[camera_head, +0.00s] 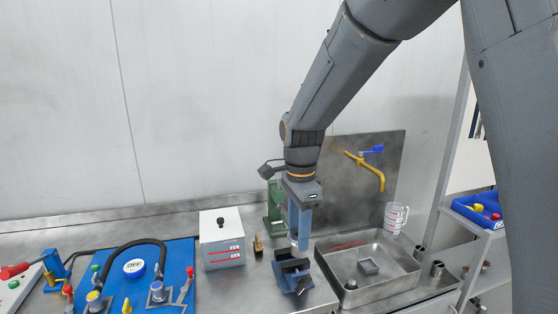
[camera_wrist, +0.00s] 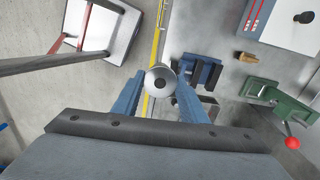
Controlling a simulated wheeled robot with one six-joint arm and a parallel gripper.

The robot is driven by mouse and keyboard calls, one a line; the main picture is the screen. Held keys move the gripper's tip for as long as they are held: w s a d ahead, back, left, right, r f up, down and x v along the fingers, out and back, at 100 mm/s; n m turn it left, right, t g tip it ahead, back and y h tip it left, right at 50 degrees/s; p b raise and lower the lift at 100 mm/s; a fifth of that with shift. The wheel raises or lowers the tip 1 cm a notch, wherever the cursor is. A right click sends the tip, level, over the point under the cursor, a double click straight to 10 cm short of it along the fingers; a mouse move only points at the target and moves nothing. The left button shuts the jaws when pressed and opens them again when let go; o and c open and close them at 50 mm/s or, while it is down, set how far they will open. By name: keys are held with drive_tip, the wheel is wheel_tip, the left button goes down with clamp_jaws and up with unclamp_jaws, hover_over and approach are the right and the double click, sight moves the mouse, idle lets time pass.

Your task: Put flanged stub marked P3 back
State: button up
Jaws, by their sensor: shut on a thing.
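My gripper (camera_head: 298,243) points down above the front part of the bench. I take this for the flanged stub; no P3 mark is legible. In the head view the piece is mostly hidden by the fingers. A dark blue vise-like fixture (camera_head: 291,271) stands on the bench just below the fingertips. It also shows in the wrist view (camera_wrist: 203,72), to the right of the held piece and apart from it.
A white box (camera_head: 221,238) and a small brass block (camera_head: 258,245) stand left of the fixture. A green press (camera_head: 274,208) stands behind. A metal sink tray (camera_head: 345,297), a yellow tap (camera_head: 372,172) and a measuring jug (camera_head: 395,217) are right. A blue pump board (camera_head: 133,254) lies left.

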drive_tip(key=s+d+f+n, duration=0.1)
drive_tip(key=d+f+n, duration=0.65)
drive_tip(key=f, duration=0.55)
drive_tip(key=s+d+f+n, duration=0.1)
drive_tip(key=d+f+n, duration=0.65)
drive_tip(key=f, duration=0.45)
drive_tip(key=w+f+b, duration=0.3)
drive_tip(key=f+b, duration=0.7)
drive_tip(key=shift+w+a+f+m+b, duration=0.15)
drive_tip(key=shift+w+f+m+b, duration=0.15)
drive_tip(key=shift+f+m+b, duration=0.1)
drive_tip(key=shift+s, duration=0.15)
